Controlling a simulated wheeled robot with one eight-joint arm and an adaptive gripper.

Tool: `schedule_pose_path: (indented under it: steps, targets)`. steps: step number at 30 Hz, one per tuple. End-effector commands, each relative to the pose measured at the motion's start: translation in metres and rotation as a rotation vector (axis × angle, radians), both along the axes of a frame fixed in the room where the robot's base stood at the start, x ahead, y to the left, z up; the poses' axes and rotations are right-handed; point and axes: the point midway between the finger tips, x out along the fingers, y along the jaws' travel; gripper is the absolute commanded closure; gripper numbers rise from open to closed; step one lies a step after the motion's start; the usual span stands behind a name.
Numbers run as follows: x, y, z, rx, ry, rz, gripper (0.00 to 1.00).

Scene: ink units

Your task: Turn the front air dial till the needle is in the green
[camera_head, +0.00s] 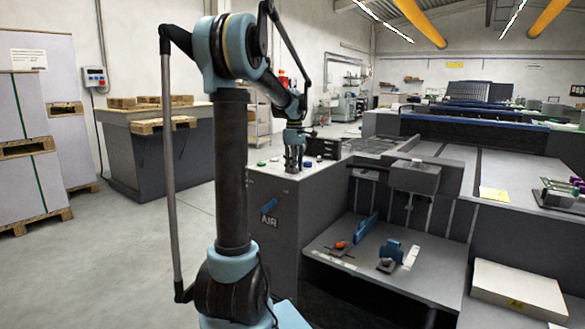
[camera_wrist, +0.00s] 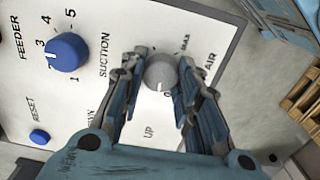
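A grey round dial (camera_wrist: 161,72) sits on the white control panel (camera_wrist: 85,108) in the wrist view. It has a small pale mark at its lower edge, near a "0". The words "AIR" and "MAX" stand to its right. My gripper (camera_wrist: 160,80) points down at the panel, with one finger on each side of the grey dial. The fingers look spread; firm contact with the dial cannot be made out. In the head view my gripper (camera_head: 294,166) is at the top of the grey console (camera_head: 262,243), and the dial is hidden there. I cannot make out a needle or green band.
A blue numbered dial (camera_wrist: 67,52) and a blue reset button (camera_wrist: 39,137) are left of my gripper on the panel. A blue handle (camera_head: 270,205) is above the "AIR" sign on the console front. A paper stack (camera_head: 518,290) stands at right. Open floor lies left.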

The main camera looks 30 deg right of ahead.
Motion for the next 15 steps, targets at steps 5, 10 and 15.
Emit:
schedule_pose_path:
  steps: [5,10,15]
  targets:
    - [0.0003,-0.0002,0.0001,-0.001,0.000,-0.007,0.94]
    - [0.0003,-0.0003,0.0000,-0.001,0.000,-0.050,0.94]
    - [0.0003,-0.0003,-0.0001,0.000,0.000,-0.146,0.94]
